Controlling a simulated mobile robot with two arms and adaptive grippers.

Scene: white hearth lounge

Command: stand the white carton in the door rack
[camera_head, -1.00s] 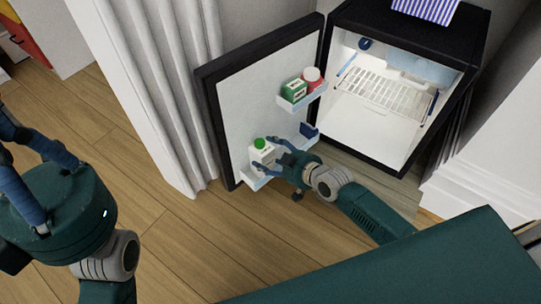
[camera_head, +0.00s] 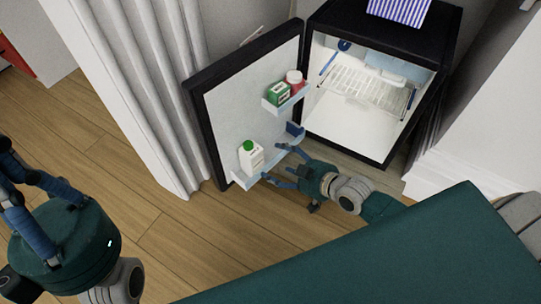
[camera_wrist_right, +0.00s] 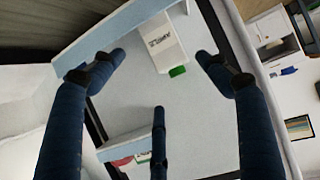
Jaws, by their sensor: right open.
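The white carton (camera_head: 251,157) with a green cap stands upright in the lower door rack (camera_head: 268,165) of the open fridge door. My right gripper (camera_head: 273,163) is open and empty, just right of the carton and apart from it. In the right wrist view the carton (camera_wrist_right: 160,45) shows beyond the spread fingertips (camera_wrist_right: 161,57), with a gap around it. The carton's base is hidden behind the rack's front wall. My left gripper (camera_head: 18,187) is at the left edge, far from the door, with its fingertips partly cut off.
The upper door rack (camera_head: 284,100) holds a green box (camera_head: 278,92) and a red-lidded jar (camera_head: 294,80). The fridge interior (camera_head: 362,100) has a wire shelf. A white curtain (camera_head: 150,90) hangs left of the door.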

